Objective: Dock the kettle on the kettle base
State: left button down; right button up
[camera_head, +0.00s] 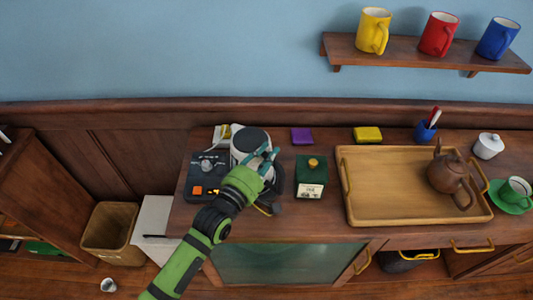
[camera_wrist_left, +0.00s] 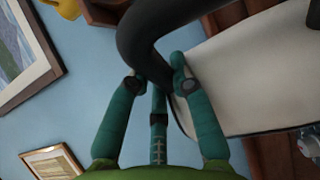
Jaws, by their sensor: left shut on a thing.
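The kettle (camera_head: 250,140) has a pale body and a dark grey round top; it is near the left end of the wooden counter. In the left wrist view its cream body (camera_wrist_left: 260,75) fills the right side and its dark curved handle (camera_wrist_left: 140,40) runs between my fingers. My left gripper (camera_head: 268,160) is shut on the handle; it also shows in the left wrist view (camera_wrist_left: 155,85). A dark square unit (camera_head: 207,175) with a round grey centre and an orange button looks like the kettle base, left of the kettle. The kettle's underside is hidden. My right gripper is not in view.
A dark green box (camera_head: 311,176) stands right of my gripper. A wooden tray (camera_head: 390,190) holds a brown teapot (camera_head: 449,177). Purple (camera_head: 301,135) and yellow (camera_head: 367,134) blocks lie at the back. A wall shelf (camera_head: 420,57) holds mugs. Bare counter shows between the green box and tray.

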pick_arm(q)
jog(key=shift+f, duration=0.25)
jog(key=c, duration=1.4)
grip_release()
jog(key=shift+f, duration=0.25)
jog(key=shift+p+v, duration=0.6)
jog(key=shift+v, duration=0.85)
jog(key=p+v, duration=0.3)
jog(key=v, duration=0.5)
jog(key=shift+r, duration=0.1)
